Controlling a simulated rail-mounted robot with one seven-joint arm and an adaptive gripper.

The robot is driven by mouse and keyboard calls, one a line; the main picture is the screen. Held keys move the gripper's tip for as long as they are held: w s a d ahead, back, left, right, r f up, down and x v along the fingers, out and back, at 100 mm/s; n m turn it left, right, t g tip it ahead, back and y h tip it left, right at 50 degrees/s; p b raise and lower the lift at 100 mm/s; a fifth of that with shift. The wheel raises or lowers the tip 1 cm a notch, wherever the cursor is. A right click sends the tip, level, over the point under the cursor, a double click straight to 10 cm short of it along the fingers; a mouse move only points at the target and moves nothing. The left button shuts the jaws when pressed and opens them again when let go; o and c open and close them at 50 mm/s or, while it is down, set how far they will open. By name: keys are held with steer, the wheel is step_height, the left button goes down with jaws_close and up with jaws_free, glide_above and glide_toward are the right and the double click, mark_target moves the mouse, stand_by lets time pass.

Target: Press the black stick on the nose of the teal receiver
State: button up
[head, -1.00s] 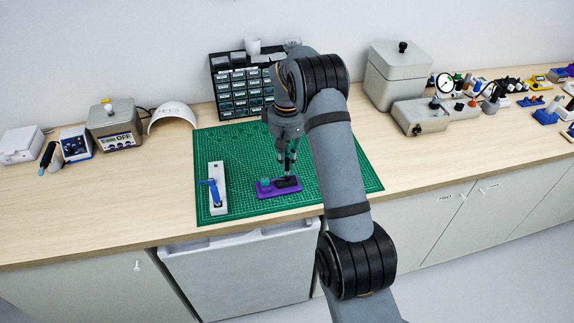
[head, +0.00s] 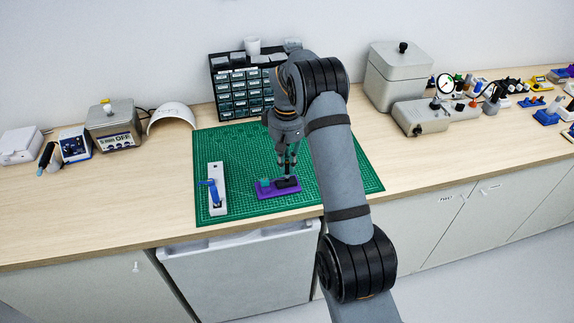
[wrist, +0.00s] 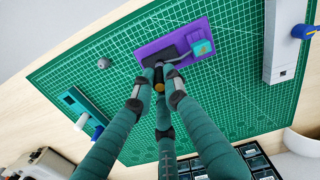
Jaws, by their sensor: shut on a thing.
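The teal receiver (wrist: 201,47) sits at one end of a purple holder (wrist: 178,35) on the green mat; in the head view the receiver (head: 264,183) is at the holder's left end. My gripper (wrist: 159,80) is shut on the black stick (wrist: 159,73), which is small and partly hidden between the fingertips. In the head view my gripper (head: 287,164) points down above the right end of the holder, over a black block (head: 287,182). I cannot tell whether the stick touches the block. The receiver's nose is too small to make out.
A white fixture with a blue lever (head: 215,190) stands on the mat (head: 235,150) left of the holder. A drawer cabinet (head: 240,93) stands behind. In the wrist view a small grey knob (wrist: 103,63) and a teal piece (wrist: 80,103) lie on the mat.

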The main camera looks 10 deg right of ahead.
mark_target(287, 162)
steer(key=shift+r, duration=0.1)
steer(key=shift+r+p, duration=2.2)
steer(key=shift+r, duration=0.35)
